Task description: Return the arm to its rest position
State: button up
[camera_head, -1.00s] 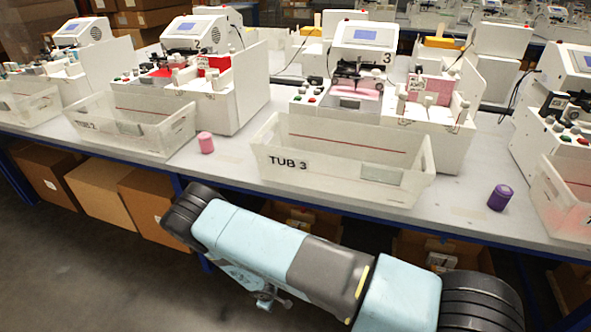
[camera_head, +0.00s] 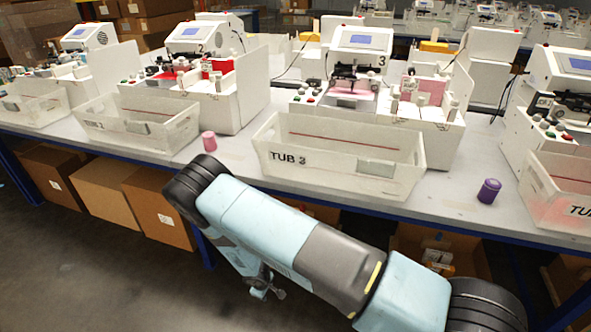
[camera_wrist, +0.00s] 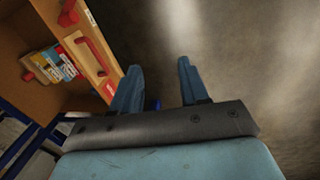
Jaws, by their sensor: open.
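My arm, light blue with grey and black joints, runs low across the front of the bench in the head view. My gripper (camera_wrist: 157,88) shows in the wrist view with its two blue fingers apart and nothing between them. It points at the bare grey floor. In the head view, a gripper-like end (camera_head: 262,290) hangs below the arm, in front of the bench, and its jaws are too small to make out.
The bench (camera_head: 240,172) carries white plotters (camera_head: 358,65) and clear tubs, including tub 3 (camera_head: 350,180). A pink cylinder (camera_head: 209,141) and a purple one (camera_head: 489,190) stand near its front edge. Cardboard boxes (camera_head: 105,187) sit underneath. Floor at lower left is clear.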

jog(key=w+r+m, duration=0.1)
jog(key=w+r, duration=0.3)
jog(key=r, duration=0.3)
jog(key=w+r+m, duration=0.1)
jog(key=w+r, duration=0.2)
jog(key=r, duration=0.4)
jog(key=w+d+r+m, duration=0.2)
jog(key=d+r, duration=0.3)
jog(key=r, duration=0.7)
jog(key=w+d+r+m+t, duration=0.15)
jog(key=d+r, duration=0.35)
jog(key=r, duration=0.8)
jog(key=w+d+r+m, duration=0.25)
jog(key=d+r, duration=0.25)
jog(key=r, duration=0.7)
jog(key=s+d+r+m, duration=0.2)
jog(key=s+d+r, duration=0.4)
jog(key=r, duration=0.3)
jog(key=s+d+r+m, duration=0.1)
jog(key=s+d+r, duration=0.55)
jog(key=r, duration=0.25)
jog(key=s+d+r+m+t, duration=0.1)
jog(key=s+d+r, duration=0.2)
jog(key=s, duration=0.6)
jog(key=s+d+r+m, duration=0.1)
jog(key=s+d+r, duration=0.3)
jog(key=s, duration=0.6)
jog(key=shift+d+t+y, duration=0.2)
jog(key=shift+t+y, duration=0.1)
jog(key=shift+t, duration=0.05)
